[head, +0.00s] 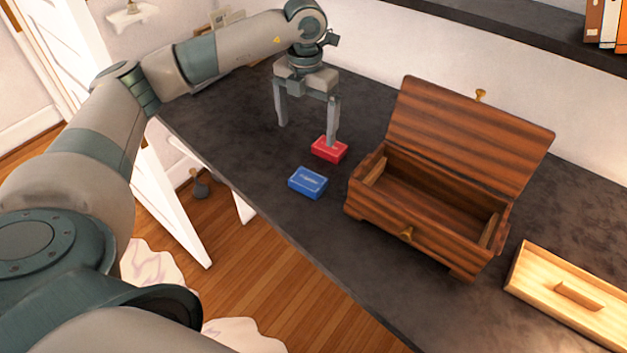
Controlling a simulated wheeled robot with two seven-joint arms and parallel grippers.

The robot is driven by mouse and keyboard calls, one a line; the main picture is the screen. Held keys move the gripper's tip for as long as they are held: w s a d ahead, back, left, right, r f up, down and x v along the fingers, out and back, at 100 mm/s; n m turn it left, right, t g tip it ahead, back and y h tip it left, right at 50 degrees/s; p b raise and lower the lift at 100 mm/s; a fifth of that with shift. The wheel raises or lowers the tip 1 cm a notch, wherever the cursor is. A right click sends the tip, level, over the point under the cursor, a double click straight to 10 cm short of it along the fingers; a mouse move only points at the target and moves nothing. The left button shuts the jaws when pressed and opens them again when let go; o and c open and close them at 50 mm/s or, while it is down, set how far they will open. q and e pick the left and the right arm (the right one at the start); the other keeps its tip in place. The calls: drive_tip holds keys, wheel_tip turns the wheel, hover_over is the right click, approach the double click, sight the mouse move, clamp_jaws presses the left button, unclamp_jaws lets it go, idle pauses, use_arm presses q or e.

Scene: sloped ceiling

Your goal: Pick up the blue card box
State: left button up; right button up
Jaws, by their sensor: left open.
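The blue card box (308,182) lies flat on the dark tabletop, near its front edge and left of the wooden chest. A red card box (329,149) lies just behind it, slightly to the right. My left gripper (306,135) points down above the table behind the blue box. Its fingers are spread wide with nothing between them. The right finger overlaps the red box in the picture; I cannot tell whether they touch. My right gripper is not in view.
An open wooden chest (425,232) with its lid raised stands right of the boxes. A light wooden box lid or tray (565,294) lies at the right. A dark shelf (480,22) with binders is at the back. The tabletop left of the gripper is clear.

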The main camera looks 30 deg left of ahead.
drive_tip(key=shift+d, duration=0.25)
use_arm(q)
drive_tip(key=p, duration=0.2)
hover_over(307, 179)
wheel_tip(307, 179, down, 4)
wheel_tip(307, 179, down, 7)
drive_tip(key=shift+w+f+p, duration=0.1)
drive_tip(key=shift+p, duration=1)
drive_tip(key=shift+f, duration=0.45)
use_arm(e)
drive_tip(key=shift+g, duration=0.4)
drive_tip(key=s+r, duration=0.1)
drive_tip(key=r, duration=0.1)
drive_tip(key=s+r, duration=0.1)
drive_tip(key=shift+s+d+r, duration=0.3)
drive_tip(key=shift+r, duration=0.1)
